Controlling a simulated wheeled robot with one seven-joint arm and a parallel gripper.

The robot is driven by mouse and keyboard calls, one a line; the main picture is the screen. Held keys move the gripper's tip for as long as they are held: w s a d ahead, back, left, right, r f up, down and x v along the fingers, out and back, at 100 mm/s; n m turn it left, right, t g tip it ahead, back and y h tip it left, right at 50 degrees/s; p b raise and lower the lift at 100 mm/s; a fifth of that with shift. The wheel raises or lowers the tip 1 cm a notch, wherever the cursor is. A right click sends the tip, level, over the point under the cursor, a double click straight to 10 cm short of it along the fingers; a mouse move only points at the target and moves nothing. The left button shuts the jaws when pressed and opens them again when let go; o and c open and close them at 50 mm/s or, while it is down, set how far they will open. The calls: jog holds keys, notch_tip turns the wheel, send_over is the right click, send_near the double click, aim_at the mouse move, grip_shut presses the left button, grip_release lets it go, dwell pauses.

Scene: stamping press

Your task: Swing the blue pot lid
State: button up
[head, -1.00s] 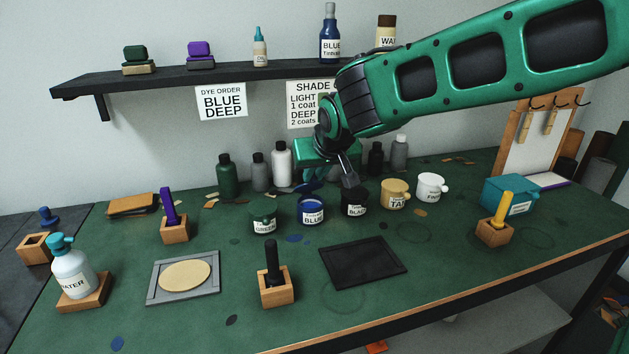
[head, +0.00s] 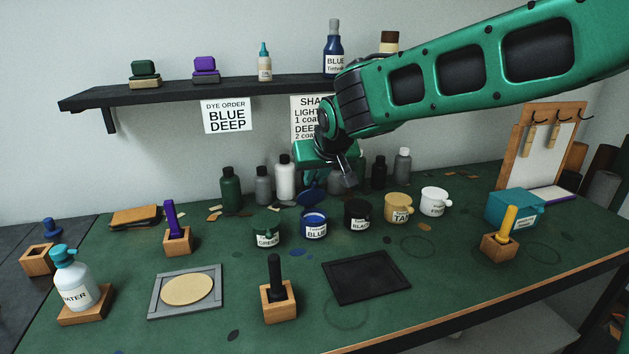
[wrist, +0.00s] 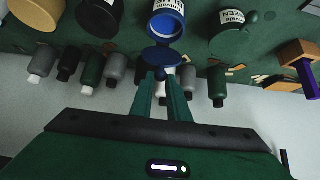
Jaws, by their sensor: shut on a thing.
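The blue pot (head: 315,229) stands in the row of dye pots with its mouth uncovered; it also shows at the top of the wrist view (wrist: 168,8). Its round blue lid (head: 311,197) is off the mouth, at the pot's back side, and looks tilted up. The lid also shows in the wrist view (wrist: 163,56), just below the pot's rim. My gripper (head: 312,181) is behind the pot, with its fingers shut at the lid's knob. In the wrist view my fingertips (wrist: 161,76) meet at the lid; the grip itself is partly hidden.
The green pot (head: 267,232) stands left of the blue pot and the black pot (head: 358,217) right. Several bottles (head: 285,178) stand close behind my gripper. The shelf (head: 210,88) hangs above.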

jog(key=shift+w+d+r, duration=0.1)
jog(key=shift+w, duration=0.05)
jog(key=shift+w+a+r, duration=0.2)
jog(key=shift+w, duration=0.5)
jog(key=shift+w+a+r, duration=0.15)
jog(key=shift+w, duration=0.6)
jog(key=shift+w+a, duration=0.2)
jog(key=shift+w, duration=0.3)
jog(key=shift+w+a, duration=0.15)
jog(key=shift+w, duration=0.3)
jog(key=o, duration=0.9)
jog(key=shift+s, duration=0.1)
